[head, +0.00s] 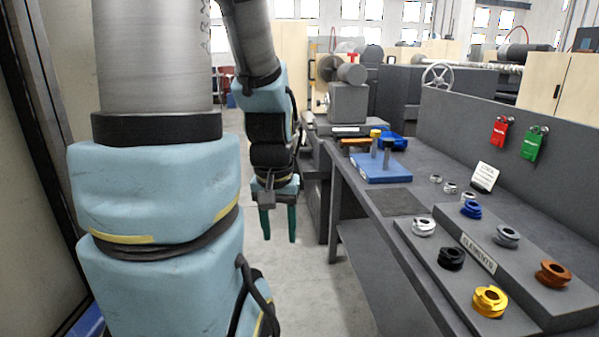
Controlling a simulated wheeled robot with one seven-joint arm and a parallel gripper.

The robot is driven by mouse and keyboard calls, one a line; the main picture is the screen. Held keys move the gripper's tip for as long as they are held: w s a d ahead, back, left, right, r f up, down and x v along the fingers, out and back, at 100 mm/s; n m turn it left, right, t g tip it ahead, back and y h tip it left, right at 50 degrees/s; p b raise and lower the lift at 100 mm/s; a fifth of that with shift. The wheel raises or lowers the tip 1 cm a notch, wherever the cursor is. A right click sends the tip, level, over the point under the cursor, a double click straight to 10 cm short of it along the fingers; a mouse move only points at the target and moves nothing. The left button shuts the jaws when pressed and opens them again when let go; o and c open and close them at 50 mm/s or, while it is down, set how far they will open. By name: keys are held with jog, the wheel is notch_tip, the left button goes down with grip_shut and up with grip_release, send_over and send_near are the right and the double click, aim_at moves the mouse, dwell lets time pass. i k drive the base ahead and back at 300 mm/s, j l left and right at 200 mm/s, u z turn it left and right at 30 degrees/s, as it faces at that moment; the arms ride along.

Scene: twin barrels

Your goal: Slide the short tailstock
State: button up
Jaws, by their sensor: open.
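My gripper (278,220) hangs pointing down left of the workbench, above the floor. Its two green fingers are apart with nothing between them. Behind it, at the far end of the bench, a grey block with a round cylinder on top, which looks like a tailstock (348,102), sits on a machine bed. My gripper is well short of it and does not touch it. A spoked handwheel (437,76) shows on a larger grey machine farther right. I cannot tell from this view which part is the short tailstock. My arm hides part of the scene at left.
The grey workbench (405,202) runs along the right. It carries a blue board (372,174) with upright pegs, a small white sign (481,176), and stepped blocks with several coloured rings, including a yellow ring (489,301). Red (499,131) and green (532,143) tags hang on its back panel.

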aim_at(349, 99)
jog(key=i+j+u, duration=0.15)
jog(key=i, duration=0.35)
jog(key=i+j+u, duration=0.15)
jog(key=i, duration=0.4)
jog(key=i+u, duration=0.15)
jog(key=i, duration=0.35)
jog(key=i+l+u, duration=0.15)
jog(key=i, duration=0.4)
jog(key=i+u, duration=0.15)
jog(key=i, duration=0.35)
jog(key=i+l+u, duration=0.15)
jog(key=i, duration=0.35)
jog(key=i+l+u, duration=0.15)
jog(key=i, duration=0.4)
jog(key=l, duration=0.1)
